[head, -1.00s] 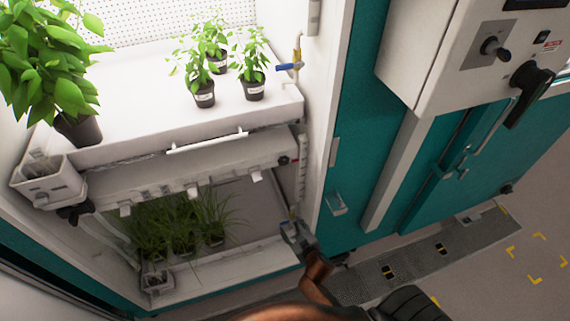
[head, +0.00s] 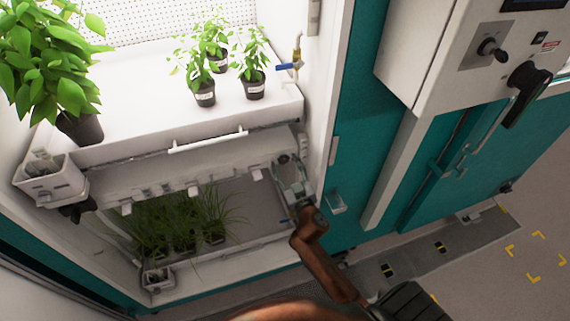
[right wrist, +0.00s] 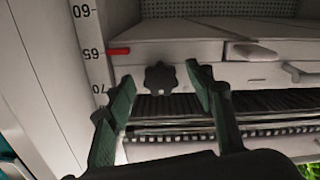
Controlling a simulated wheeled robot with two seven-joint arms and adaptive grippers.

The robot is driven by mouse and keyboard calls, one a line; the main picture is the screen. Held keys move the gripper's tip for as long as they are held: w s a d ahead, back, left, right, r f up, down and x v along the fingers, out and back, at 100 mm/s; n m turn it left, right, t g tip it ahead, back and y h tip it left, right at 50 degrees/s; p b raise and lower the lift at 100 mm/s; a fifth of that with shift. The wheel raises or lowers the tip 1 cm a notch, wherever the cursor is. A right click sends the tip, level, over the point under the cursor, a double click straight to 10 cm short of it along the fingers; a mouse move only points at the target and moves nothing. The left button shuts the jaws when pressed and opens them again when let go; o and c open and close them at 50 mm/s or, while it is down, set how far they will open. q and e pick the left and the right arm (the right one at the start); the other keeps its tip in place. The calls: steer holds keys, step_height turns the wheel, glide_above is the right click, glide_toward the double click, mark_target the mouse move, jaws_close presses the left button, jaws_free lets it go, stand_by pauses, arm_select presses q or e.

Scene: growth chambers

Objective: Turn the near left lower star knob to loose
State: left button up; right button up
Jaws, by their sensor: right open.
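A dark star knob (right wrist: 160,77) sits on the front of the lower shelf in the right wrist view, between and beyond my fingertips. My right gripper (right wrist: 161,82) is open around its outline there, with nothing held. In the head view the right gripper (head: 289,166) is at the right end of the lower shelf front and largely hides this knob. Whether the fingers touch it cannot be told. Another dark knob (head: 76,212) shows at the shelf's left end, below a white bin. My left gripper is not in view.
A height scale (right wrist: 94,52) with a red marker (right wrist: 119,51) stands left of the knob. Potted plants (head: 204,92) stand on the upper shelf, grassy pots (head: 180,235) below. A blue-handled valve (head: 288,67) is on the right wall. A teal cabinet flanks the chamber.

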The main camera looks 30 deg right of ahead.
steer(key=shift+w+d, duration=0.1)
steer(key=shift+w, duration=0.25)
steer(key=shift+c, duration=0.6)
steer(key=c, duration=1)
steer(key=shift+c, duration=0.2)
